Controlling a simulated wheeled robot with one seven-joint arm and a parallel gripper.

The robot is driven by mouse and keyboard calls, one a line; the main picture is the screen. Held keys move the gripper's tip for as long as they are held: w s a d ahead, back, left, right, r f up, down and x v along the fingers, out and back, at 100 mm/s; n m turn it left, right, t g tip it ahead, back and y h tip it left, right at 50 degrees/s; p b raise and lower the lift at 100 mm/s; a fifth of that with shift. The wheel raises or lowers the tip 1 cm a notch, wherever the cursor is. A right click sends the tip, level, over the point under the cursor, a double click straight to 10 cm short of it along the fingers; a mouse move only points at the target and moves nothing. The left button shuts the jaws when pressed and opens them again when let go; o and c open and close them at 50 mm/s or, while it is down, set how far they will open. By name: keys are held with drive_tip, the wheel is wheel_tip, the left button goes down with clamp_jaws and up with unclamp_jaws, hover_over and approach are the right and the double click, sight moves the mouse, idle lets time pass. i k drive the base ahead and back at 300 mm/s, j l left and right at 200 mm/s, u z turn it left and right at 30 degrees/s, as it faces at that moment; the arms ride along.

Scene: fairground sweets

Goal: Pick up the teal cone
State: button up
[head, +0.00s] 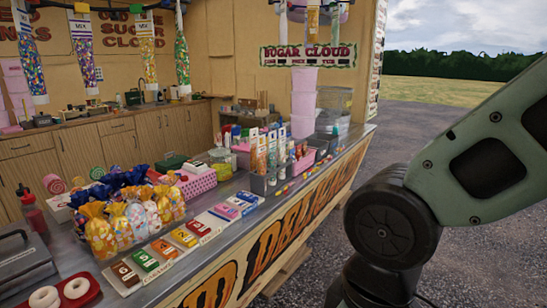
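I cannot make out a teal cone for certain in the head view. Several slim upright packs with coloured tops (261,158) stand in holders toward the far part of the counter, too small to tell whether any is a teal cone. My gripper is out of view; only pale green and black links of my arm show at the right.
The stall counter (222,262) is crowded with sweet bags (98,230), a red tray of white rings (76,289), a red bottle (33,213) and coloured boxes (224,211). Tubes of sweets (182,60) hang above. Open gravel (420,125) lies to the right.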

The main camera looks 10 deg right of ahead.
sight(272, 145)
drive_tip(key=i+l+u, duration=0.1)
drive_tip(key=i, duration=0.4)
drive_tip(key=i+l, duration=0.3)
drive_tip(key=i, duration=0.15)
drive_tip(key=i+l+u, duration=0.15)
drive_tip(key=i, duration=0.35)
drive_tip(key=i+l, duration=0.3)
drive_tip(key=i, duration=0.15)
drive_tip(key=u, duration=0.05)
